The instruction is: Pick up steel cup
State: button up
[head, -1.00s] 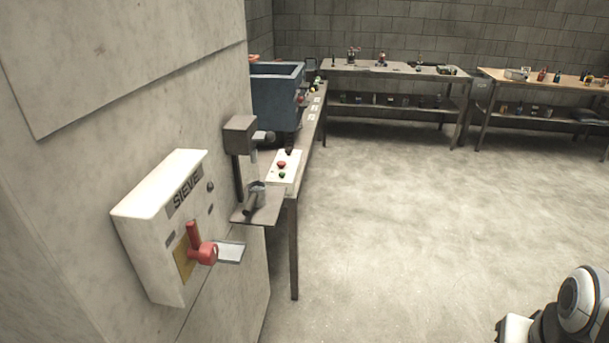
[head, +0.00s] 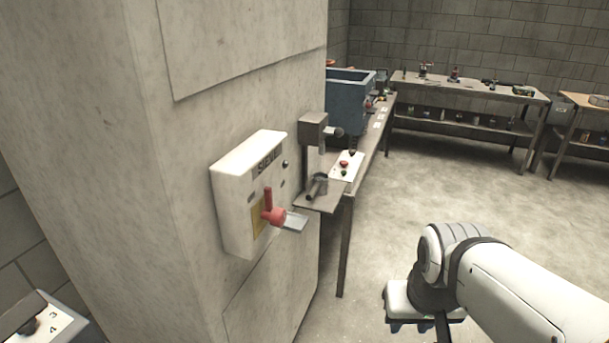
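A small grey metal vessel with a dark handle (head: 318,183), which looks like the steel cup, sits on a small grey shelf (head: 328,203) below a dark dispenser-like head (head: 313,128). My arm comes in from the lower right. My gripper (head: 423,327) is at the bottom edge, right of and nearer than the shelf, apart from the cup. Its lower part is cut off by the frame, so whether it is open or shut is hidden.
A white box marked SIEVE (head: 240,190) with a red lever (head: 272,209) is on the concrete pillar (head: 120,130), left of the shelf. A long bench (head: 372,140) with a blue bin (head: 347,95) runs behind. The floor (head: 440,180) to the right is clear.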

aim_at(320, 187)
jog(key=i, duration=1)
jog(key=u, duration=0.05)
